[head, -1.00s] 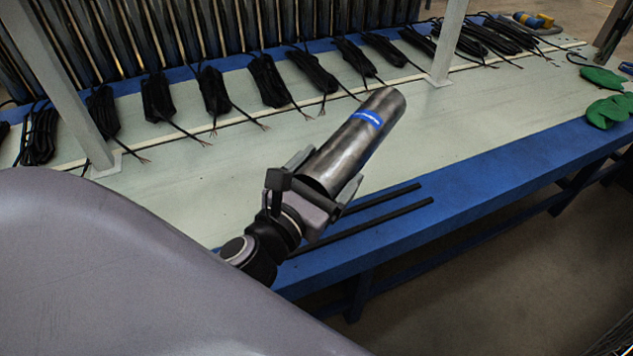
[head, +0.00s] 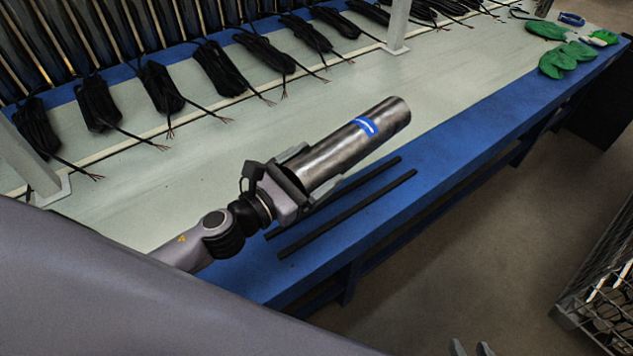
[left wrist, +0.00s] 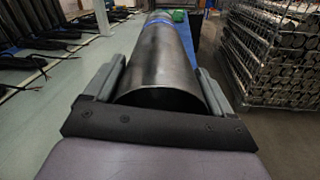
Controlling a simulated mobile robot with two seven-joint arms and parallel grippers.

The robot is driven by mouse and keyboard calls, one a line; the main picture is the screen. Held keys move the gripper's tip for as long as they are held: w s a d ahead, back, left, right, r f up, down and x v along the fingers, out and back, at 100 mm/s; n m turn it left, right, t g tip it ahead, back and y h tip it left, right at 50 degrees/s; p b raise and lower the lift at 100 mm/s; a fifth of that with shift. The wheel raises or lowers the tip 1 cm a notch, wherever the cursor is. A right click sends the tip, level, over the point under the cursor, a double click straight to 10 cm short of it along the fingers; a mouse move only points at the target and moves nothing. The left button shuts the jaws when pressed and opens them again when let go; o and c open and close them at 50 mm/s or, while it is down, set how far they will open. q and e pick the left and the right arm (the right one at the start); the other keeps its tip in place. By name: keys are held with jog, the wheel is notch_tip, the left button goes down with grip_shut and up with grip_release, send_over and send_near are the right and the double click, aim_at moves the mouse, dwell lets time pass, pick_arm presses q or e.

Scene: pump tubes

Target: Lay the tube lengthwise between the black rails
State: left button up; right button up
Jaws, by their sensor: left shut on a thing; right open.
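The grey metal tube (head: 345,150) with a blue label is held by its near end in my left gripper (head: 303,180), which is shut on it. The tube points up and right in the head view, above the table and just behind the black rails. The far rail (head: 372,176) is partly hidden by the gripper; the near rail (head: 350,212) lies in front on the blue table edge. In the left wrist view the tube (left wrist: 165,65) runs straight away between the fingers of the left gripper (left wrist: 160,80). The tips of my right gripper (head: 472,349) show apart and empty at the bottom edge.
Several black cable bundles (head: 218,68) line the back of the table (head: 450,75). Upright posts (head: 397,25) stand on it. Green gloves (head: 567,60) lie at the far right. A wire crate (head: 600,300) stands on the floor at right.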

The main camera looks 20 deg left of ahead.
pick_arm(q)
jog(key=shift+w+d+f+m+g+h, duration=0.15)
jog(key=shift+f+m+g+h, duration=0.1)
jog(key=shift+f+h, duration=0.2)
jog(key=shift+d+f+m+g+h, duration=0.2)
jog(key=shift+f+m+h, duration=0.15)
jog(key=shift+f, duration=0.2)
jog(key=shift+w+d+f+m+g+h, duration=0.1)
jog(key=shift+d+f+m+g+h, duration=0.1)
jog(key=shift+f+h, duration=0.25)
notch_tip(320, 180, down, 8)
jog(key=b, duration=0.8)
jog(key=shift+f, duration=0.25)
jog(key=o, duration=1.5)
jog(key=shift+c, duration=0.2)
jog(key=shift+s+f, duration=0.1)
jog(key=shift+f, duration=0.15)
jog(key=shift+r, duration=0.15)
